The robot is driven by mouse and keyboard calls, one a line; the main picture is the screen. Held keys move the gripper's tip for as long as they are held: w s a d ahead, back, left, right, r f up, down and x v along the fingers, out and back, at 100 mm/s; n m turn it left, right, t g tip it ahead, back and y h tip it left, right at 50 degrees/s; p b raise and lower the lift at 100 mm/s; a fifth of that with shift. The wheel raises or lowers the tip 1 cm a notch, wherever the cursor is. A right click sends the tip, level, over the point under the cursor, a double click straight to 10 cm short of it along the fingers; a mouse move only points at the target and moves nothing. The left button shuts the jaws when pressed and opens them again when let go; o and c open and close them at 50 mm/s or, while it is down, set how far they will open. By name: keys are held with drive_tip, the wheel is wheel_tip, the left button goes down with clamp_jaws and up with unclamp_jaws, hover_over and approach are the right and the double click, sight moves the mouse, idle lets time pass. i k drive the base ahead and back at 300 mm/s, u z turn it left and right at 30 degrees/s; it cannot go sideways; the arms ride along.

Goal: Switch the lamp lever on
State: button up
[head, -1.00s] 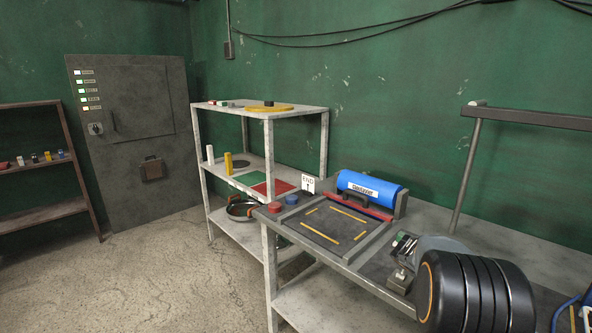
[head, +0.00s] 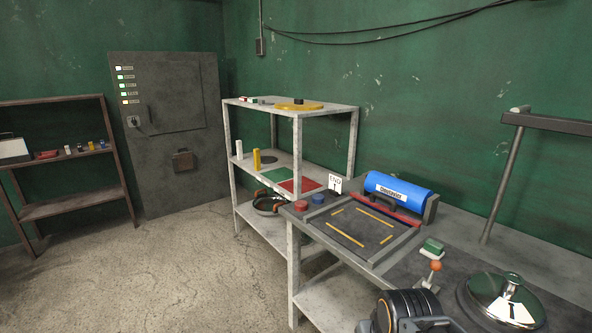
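A lever with an orange-red ball knob (head: 436,266) stands on the bench at the lower right. Its short stem leans slightly and its base is partly hidden; I cannot tell whether it is on or off. A dark bar on a slanted post, probably the lamp (head: 550,122), rises at the right edge, and no glow shows on it. The end of my arm, with my gripper (head: 403,322), is at the bottom edge, nearer to me than the lever and apart from it. Its fingers cannot be made out clearly, so its opening is unclear.
A shiny metal dish or lid (head: 488,291) lies right of the lever. A green-and-white block (head: 432,247) is behind it. A blue roller (head: 402,187) and red button (head: 300,205) are farther left. A shelf (head: 352,135) and a grey cabinet (head: 165,95) stand beyond open floor.

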sight(435, 265)
drive_tip(key=z, duration=0.55)
drive_tip(key=k, duration=0.65)
drive_tip(key=z, duration=0.65)
drive_tip(key=i, duration=1)
drive_tip(key=u, duration=0.6)
